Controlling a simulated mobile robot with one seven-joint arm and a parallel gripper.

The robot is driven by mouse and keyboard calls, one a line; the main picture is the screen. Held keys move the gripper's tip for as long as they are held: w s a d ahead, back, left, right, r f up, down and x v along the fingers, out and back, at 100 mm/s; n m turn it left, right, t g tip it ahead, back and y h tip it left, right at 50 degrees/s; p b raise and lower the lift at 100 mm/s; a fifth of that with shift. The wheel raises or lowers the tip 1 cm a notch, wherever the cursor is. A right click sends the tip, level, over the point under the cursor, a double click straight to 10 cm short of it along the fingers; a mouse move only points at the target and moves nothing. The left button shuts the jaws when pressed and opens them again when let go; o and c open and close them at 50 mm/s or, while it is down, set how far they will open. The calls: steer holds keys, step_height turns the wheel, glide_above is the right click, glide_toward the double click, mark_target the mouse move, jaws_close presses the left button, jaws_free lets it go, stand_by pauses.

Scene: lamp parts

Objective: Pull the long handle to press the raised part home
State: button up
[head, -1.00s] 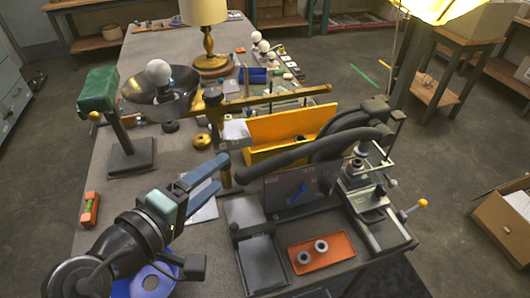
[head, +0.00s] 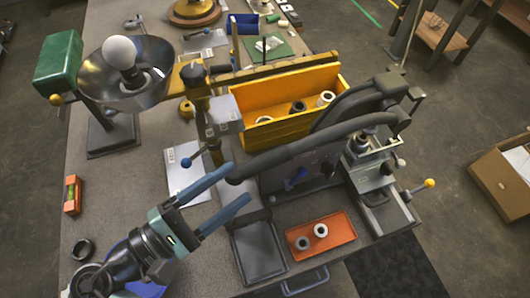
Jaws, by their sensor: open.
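The long handle (head: 290,156) is a thick black curved bar. It runs from the press on the right to a rounded free end at left. My gripper (head: 240,182) has two blue fingers, spread open and empty. Its fingertips are close to the handle's free end, which appears between or just beyond them; contact cannot be told. The press (head: 362,160) stands at the right with a metal head and a slide below it. I cannot clearly make out the raised part; it may be in the press head.
A yellow bin (head: 285,118) with several rings stands behind the handle. An orange tray (head: 320,236) with two rings and a dark tray (head: 258,252) lie in front. A lamp bowl with bulb (head: 125,70) is at left.

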mark_target(252, 172)
steer(key=p+x, duration=0.1)
steer(key=x, duration=0.7)
steer(key=shift+c, duration=0.3)
jaws_close()
stand_by(1.0)
